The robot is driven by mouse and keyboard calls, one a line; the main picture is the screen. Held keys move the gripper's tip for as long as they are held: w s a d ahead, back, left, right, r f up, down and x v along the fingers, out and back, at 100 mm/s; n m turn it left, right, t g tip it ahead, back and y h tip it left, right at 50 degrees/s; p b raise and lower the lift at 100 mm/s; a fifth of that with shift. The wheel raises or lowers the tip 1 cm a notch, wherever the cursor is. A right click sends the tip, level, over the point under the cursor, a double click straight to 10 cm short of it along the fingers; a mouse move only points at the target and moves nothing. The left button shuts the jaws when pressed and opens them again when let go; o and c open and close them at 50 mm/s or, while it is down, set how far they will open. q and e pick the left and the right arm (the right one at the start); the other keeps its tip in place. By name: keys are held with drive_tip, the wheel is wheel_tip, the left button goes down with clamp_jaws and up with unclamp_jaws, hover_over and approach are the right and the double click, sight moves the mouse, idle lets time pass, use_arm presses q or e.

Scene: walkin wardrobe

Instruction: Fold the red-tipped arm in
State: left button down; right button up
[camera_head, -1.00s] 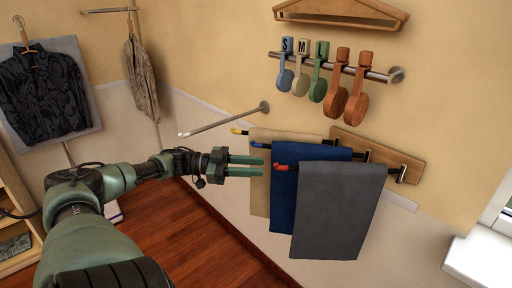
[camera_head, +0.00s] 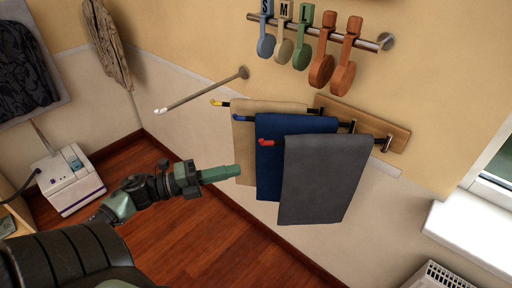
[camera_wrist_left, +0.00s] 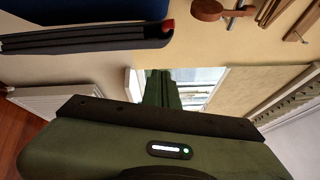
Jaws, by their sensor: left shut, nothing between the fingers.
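The red-tipped arm (camera_head: 267,142) is the front arm of a wall rack and sticks out from the wall, with a grey cloth (camera_head: 322,180) hanging over it. Its red tip also shows at the top of the left wrist view (camera_wrist_left: 168,25). Behind it are a blue-tipped arm (camera_head: 239,117) with a blue cloth and a yellow-tipped arm (camera_head: 218,103) with a beige cloth. My left gripper (camera_head: 237,171) is shut and empty, left of and below the red tip in the head view, apart from it. My right gripper is not in view.
A wooden wall plate (camera_head: 365,125) carries the rack. A bare rod (camera_head: 205,90) sticks out to its left. A rail (camera_head: 390,42) with several coloured size tags is above. A window sill (camera_head: 468,235) and a radiator (camera_head: 440,277) are at right. The floor below is clear.

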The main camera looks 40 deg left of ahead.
use_arm(q)
drive_tip(key=w+d+r+p, duration=0.1)
drive_tip(key=w+p, duration=0.3)
drive_tip(key=w, duration=0.5)
drive_tip(key=shift+w+d, duration=0.3)
drive_tip(key=shift+d, duration=0.45)
drive_tip(key=shift+r, duration=0.1)
